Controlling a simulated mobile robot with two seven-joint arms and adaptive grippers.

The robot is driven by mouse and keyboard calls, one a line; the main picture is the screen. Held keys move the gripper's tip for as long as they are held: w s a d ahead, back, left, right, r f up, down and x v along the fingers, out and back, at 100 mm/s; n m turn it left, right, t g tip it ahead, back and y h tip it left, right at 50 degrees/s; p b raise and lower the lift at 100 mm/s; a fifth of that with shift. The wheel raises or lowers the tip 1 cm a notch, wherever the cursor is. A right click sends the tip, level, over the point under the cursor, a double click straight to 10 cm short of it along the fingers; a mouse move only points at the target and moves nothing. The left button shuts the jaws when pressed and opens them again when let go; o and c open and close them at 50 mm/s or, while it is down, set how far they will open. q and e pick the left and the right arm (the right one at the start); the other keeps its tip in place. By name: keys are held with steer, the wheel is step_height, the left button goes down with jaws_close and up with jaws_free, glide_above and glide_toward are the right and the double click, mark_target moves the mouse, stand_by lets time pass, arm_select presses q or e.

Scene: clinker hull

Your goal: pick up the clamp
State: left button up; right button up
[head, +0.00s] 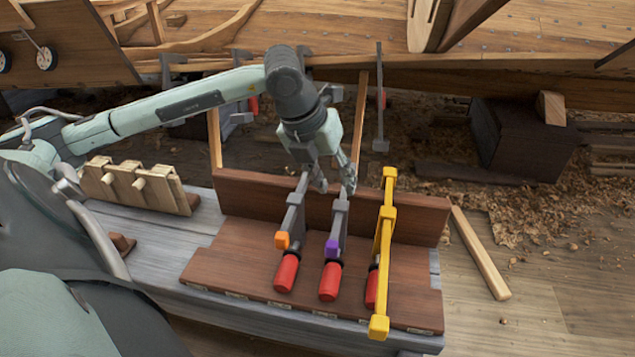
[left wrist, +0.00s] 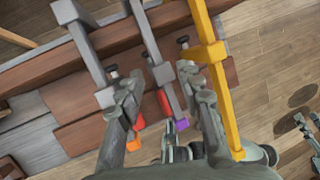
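A grey bar clamp with a purple block and red handle (head: 330,281) leans on the brown wooden rack. My left gripper (head: 335,186) is at its upper end. In the left wrist view the gripper (left wrist: 163,76) is open, with this clamp's grey bar (left wrist: 168,88) between its fingers. I cannot tell whether they touch it. A similar grey clamp with an orange block (head: 283,240) stands to the left. A yellow bar clamp (head: 382,245) stands to the right, close to the right finger in the left wrist view. A red handle shows beside it. What looks like my right gripper (left wrist: 308,128) shows partly.
The brown rack (head: 230,265) sits on a grey bench (head: 205,212). A wooden block with pegs (head: 130,186) stands at left. The planked hull (head: 330,25) spans the back, with a hanging grey clamp (head: 380,100) before it. A wood strip (head: 480,252) lies on the floor at right.

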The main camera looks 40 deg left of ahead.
mark_target(304, 178)
arm_select(q)
steer(key=a+r+n+y, duration=0.2)
steer(key=a+y, duration=0.1)
steer(key=a, duration=0.5)
steer(key=x, duration=0.6)
steer(key=shift+a+f, duration=0.4)
steer(key=shift+w+f, duration=0.15)
steer(key=shift+f, duration=0.2)
steer(key=shift+f+b, duration=0.2)
steer(key=shift+b, duration=0.45)
jaws_close()
steer(key=shift+r, duration=0.1)
